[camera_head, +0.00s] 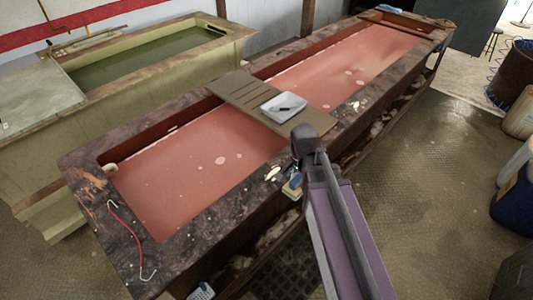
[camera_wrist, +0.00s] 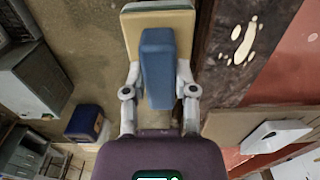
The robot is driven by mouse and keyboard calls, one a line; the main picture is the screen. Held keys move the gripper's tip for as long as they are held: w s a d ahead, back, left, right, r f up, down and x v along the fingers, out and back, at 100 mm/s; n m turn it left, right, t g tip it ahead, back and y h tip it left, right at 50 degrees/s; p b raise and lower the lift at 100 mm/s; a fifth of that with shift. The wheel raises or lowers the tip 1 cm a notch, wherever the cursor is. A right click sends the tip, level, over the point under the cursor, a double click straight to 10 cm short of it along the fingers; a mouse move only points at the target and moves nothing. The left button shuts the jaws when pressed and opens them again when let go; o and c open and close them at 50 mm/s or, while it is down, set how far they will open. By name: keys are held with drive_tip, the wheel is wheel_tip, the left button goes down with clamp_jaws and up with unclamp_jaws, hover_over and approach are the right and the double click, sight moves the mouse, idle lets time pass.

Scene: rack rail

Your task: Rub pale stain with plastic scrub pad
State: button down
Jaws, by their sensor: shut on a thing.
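The plastic scrub pad has a blue grip (camera_wrist: 158,70) and a yellowish pad face (camera_wrist: 158,28). It also shows in the head view (camera_head: 292,188), by the front outer edge of the tank's dark rim. My gripper (camera_wrist: 159,80) is shut on the blue grip, one finger on each side. The pale stain (camera_head: 272,173) is a small group of cream blotches on the dark rim, just left of the pad. In the wrist view the stain (camera_wrist: 243,40) lies right of the pad, with a gap between them. Contact with the rim is not visible.
A red hooked wire (camera_head: 128,235) lies on the left rim. A blue container (camera_head: 515,200) stands at right. Open floor (camera_head: 430,180) lies between.

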drive_tip(key=w+a+r+p, duration=0.1)
drive_tip(key=w+a, duration=0.8)
drive_tip(key=a, duration=0.1)
drive_tip(key=shift+a+r, duration=0.15)
drive_tip(key=shift+r, duration=0.05)
